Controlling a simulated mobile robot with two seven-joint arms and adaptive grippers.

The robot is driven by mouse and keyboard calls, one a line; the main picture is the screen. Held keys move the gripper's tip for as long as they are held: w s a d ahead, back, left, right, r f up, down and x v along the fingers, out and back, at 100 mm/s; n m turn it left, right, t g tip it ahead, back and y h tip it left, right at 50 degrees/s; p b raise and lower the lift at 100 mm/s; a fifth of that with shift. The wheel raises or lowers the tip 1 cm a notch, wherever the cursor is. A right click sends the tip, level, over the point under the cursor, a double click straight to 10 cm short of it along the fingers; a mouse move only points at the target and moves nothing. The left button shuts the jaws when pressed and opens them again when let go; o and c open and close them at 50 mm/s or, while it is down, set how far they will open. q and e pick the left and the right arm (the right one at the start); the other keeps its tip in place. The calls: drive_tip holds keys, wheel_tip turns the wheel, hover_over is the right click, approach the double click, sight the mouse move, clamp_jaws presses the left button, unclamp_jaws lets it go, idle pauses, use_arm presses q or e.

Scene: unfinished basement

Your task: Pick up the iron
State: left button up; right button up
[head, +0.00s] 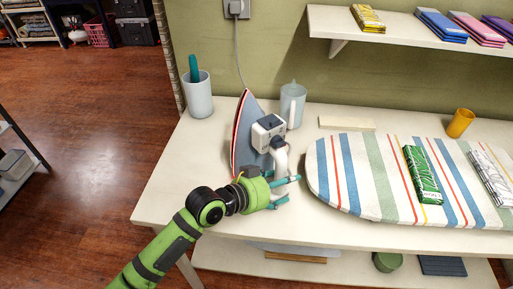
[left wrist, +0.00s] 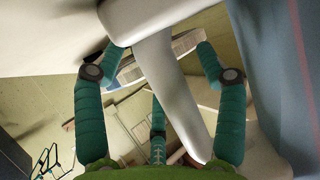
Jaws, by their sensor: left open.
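The iron (head: 268,133) stands upright on the white table, left of the ironing board, with its blue, red-edged pointed end up and a grey cord running to the wall outlet. Its white handle faces my left gripper (head: 286,190), which is just in front of it, low over the table. In the left wrist view the white handle (left wrist: 170,95) passes between the teal fingers of the gripper (left wrist: 160,50). The fingers are spread and not closed on it; whether any finger touches is unclear. My right gripper is not in view.
The striped ironing board (head: 345,175) lies on the table to the right, with a green packet (head: 422,175) on it. A white cup (head: 197,97) stands back left and a clear jug (head: 293,105) close behind the iron. A wall shelf (head: 400,32) is above right.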

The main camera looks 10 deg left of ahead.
use_arm(q)
drive_tip(key=shift+c, duration=0.4)
clamp_jaws()
drive_tip(key=shift+w+r, duration=0.2)
drive_tip(key=shift+r, duration=0.2)
